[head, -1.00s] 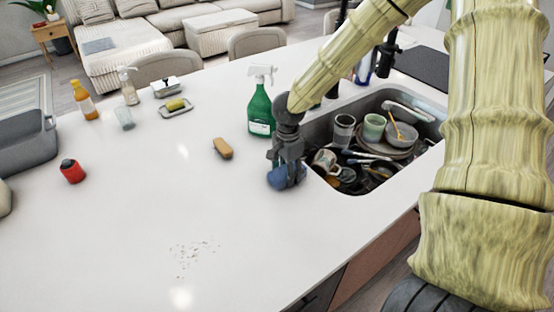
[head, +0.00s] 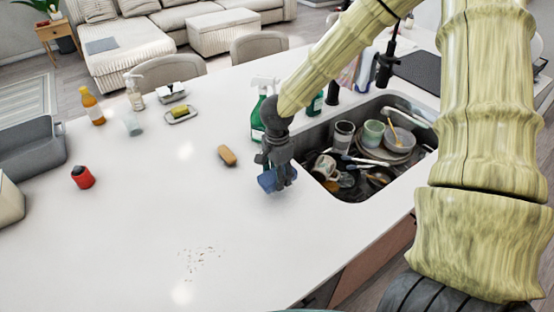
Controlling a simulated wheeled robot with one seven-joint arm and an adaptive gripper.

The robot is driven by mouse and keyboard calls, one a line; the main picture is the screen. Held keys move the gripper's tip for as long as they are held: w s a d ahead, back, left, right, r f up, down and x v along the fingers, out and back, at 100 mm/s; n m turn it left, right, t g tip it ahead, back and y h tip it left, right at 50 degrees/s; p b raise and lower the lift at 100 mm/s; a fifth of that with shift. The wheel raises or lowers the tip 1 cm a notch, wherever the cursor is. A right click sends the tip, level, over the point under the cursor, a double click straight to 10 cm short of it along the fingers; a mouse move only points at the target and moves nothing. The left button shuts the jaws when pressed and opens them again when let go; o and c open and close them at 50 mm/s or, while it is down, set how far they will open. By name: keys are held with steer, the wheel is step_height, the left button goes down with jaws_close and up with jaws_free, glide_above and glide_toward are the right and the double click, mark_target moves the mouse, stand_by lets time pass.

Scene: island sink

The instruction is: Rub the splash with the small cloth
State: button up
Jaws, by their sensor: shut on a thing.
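The splash (head: 201,261) is a patch of small dark specks on the white countertop at the lower middle of the head view. A small blue cloth (head: 268,181) is bunched between the fingers of my gripper (head: 276,178). My gripper is shut on the cloth and points down beside the sink's left edge, to the upper right of the splash. I cannot tell whether the cloth touches the counter. The fingers hide part of the cloth.
A brush (head: 227,155) lies left of my gripper, and a green spray bottle (head: 258,120) stands behind it. The sink (head: 345,190) holds several dishes. A red object (head: 82,177) stands at left. The counter between gripper and splash is clear.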

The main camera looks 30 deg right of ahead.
steer(key=shift+r+p, duration=1.8)
steer(key=shift+p, duration=0.05)
